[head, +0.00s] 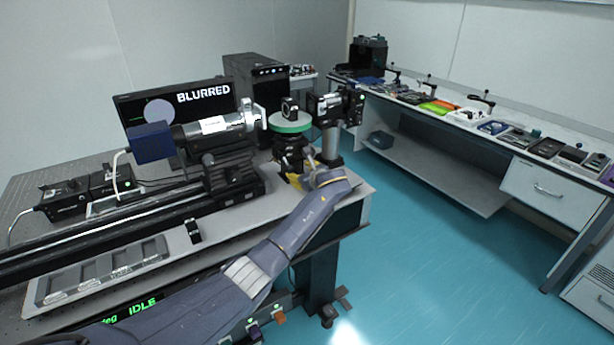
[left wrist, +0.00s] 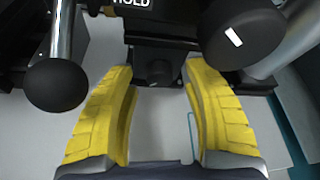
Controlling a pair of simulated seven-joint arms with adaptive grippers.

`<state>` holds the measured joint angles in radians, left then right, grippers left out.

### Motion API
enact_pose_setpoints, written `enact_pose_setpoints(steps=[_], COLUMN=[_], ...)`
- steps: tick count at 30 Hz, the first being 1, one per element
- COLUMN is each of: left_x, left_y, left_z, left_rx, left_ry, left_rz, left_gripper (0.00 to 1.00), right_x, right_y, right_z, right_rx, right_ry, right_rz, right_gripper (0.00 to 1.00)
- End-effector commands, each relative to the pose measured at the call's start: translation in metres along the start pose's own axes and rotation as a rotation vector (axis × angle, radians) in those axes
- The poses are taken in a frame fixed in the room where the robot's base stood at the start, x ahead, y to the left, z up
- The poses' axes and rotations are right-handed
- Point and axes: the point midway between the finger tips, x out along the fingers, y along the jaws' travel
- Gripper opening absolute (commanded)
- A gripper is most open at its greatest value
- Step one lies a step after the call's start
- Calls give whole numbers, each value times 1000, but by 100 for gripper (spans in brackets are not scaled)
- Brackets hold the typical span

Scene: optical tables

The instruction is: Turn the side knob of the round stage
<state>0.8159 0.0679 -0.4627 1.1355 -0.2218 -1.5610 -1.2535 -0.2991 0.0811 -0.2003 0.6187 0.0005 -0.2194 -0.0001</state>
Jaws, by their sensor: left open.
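The round stage (head: 290,150) is a dark stand with a pale green disc (head: 291,122) on top, near the table's right end. My left gripper (head: 303,170) is low at its near side. In the left wrist view, my left gripper (left wrist: 157,78) has its yellow fingers spread apart. A dark block (left wrist: 160,55) lies at the far end of the gap between them; I cannot tell whether it is the side knob. One round black knob (left wrist: 57,85) is left of the fingers and another (left wrist: 243,36) is at upper right. My right gripper does not show.
A black camera-like device (head: 340,105) on a post stands right of the stage. A lens barrel unit (head: 215,127) stands left of it. The monitor (head: 175,108) reads BLURRED. A side bench (head: 470,125) with tools is across a clear floor.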

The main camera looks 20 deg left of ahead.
Motion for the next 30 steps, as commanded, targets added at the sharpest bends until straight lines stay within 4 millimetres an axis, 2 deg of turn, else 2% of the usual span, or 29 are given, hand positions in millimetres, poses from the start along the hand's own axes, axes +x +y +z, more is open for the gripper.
enact_pose_setpoints(steps=[18, 24, 30], left_x=[-94, -110, -114], left_y=[0, 0, 0], left_z=[-1, -1, 0], left_rx=[-1, 0, 0], left_ry=[2, 2, 1], left_rz=[-1, 1, 1], left_gripper=[50, 50, 50], right_x=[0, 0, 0], right_y=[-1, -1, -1], right_z=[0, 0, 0], right_rx=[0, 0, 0], right_ry=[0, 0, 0], right_rz=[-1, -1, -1], right_gripper=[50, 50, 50])
